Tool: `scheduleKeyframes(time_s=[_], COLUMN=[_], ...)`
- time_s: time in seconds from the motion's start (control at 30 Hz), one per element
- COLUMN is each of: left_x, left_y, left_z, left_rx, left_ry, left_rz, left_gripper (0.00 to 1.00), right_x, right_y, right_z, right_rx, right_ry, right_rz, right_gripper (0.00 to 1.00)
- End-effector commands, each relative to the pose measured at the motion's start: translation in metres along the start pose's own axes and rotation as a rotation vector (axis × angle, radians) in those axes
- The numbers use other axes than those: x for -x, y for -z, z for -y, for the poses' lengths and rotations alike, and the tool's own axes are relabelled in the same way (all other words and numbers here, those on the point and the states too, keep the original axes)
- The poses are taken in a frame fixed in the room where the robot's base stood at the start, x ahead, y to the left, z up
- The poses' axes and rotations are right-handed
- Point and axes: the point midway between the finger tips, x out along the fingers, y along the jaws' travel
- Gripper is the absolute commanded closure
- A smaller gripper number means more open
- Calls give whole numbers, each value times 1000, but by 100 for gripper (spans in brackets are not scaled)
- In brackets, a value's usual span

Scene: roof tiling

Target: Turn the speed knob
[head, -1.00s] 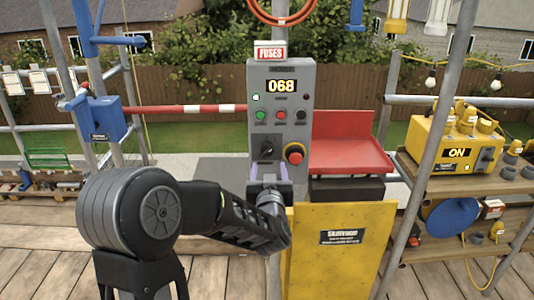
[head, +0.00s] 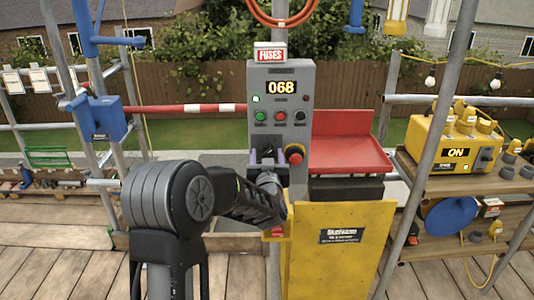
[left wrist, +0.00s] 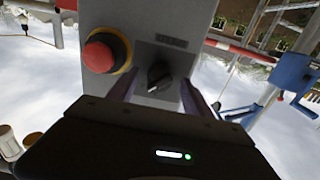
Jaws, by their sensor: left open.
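The grey control box (head: 298,86) stands on a post and its display reads 068. The black speed knob (left wrist: 158,75) shows in the left wrist view on the grey panel, beside the red emergency button (left wrist: 101,54). My left gripper (head: 268,155) is open in front of the lower panel, and in the head view it covers the knob. In the left wrist view its two fingers (left wrist: 160,92) stand on either side of the knob, with a gap to it on both sides. I cannot tell how deep they reach. My right gripper is in neither view.
The red emergency button also shows in the head view (head: 294,154), close right of my left gripper. A red tray (head: 345,155) is right of the box, above a yellow panel (head: 340,260). A red-white bar (head: 170,108) runs left. A yellow power box (head: 450,140) sits on shelves at right.

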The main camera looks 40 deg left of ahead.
Motion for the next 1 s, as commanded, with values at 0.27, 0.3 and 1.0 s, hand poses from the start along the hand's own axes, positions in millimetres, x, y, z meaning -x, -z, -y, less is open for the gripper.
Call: scheduleKeyframes(time_s=[0.27, 0.3, 1.0], left_x=[-6, -6, -5], left_y=[0, 0, 0], left_z=[0, 0, 0], left_rx=[1, 1, 1], left_ry=[0, 0, 0], left_rz=[1, 1, 1], left_gripper=[42, 42, 96], right_x=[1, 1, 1], right_y=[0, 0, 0], right_z=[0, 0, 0], right_rx=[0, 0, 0], right_ry=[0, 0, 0], right_rz=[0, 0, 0], right_gripper=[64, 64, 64])
